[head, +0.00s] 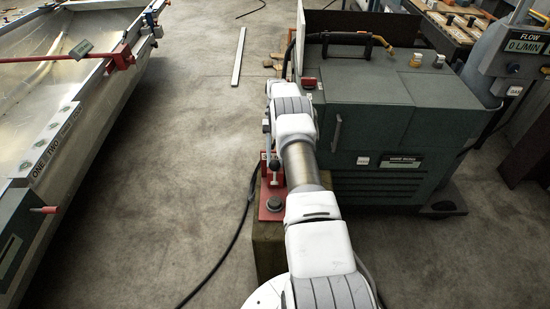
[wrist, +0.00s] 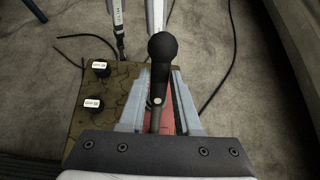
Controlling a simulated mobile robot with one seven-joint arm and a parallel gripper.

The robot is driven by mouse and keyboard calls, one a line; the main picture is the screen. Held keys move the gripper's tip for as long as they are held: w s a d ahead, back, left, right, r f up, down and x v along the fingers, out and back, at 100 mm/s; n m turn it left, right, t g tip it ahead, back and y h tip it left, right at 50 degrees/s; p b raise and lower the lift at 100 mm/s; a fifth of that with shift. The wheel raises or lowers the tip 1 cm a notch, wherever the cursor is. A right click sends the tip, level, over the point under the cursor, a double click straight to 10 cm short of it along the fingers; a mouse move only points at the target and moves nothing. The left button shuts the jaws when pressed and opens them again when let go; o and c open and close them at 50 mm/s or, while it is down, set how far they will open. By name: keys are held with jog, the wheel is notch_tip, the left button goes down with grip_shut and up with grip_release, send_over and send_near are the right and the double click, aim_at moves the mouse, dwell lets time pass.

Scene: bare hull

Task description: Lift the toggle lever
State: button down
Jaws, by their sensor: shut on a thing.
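The toggle lever (wrist: 163,55) has a dark stem and a rounded black knob. In the wrist view it stands between the two grey fingers of my gripper (wrist: 159,92), with the knob showing beyond them. My gripper is shut on the lever, around its stem. A red base (wrist: 170,117) shows between the fingers below. In the head view a red unit (head: 270,207) with black controls sits just left of my arm. My fingers and their grip on the lever are hidden there.
Two black knobs with white labels (wrist: 96,88) sit on a brown block (wrist: 130,76) beside the lever. A green machine (head: 395,120) stands right of my arm. A metal hull (head: 85,105) lies at left, with clear concrete floor between. Dark cables cross the floor.

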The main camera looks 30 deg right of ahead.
dwell(0.3)
jog(key=c, duration=0.6)
grip_release()
notch_tip(320, 180, up, 5)
jog(key=p, duration=0.4)
jog(key=s+d+r, duration=0.6)
jog(key=s, duration=0.3)
jog(key=shift+s+d, duration=0.35)
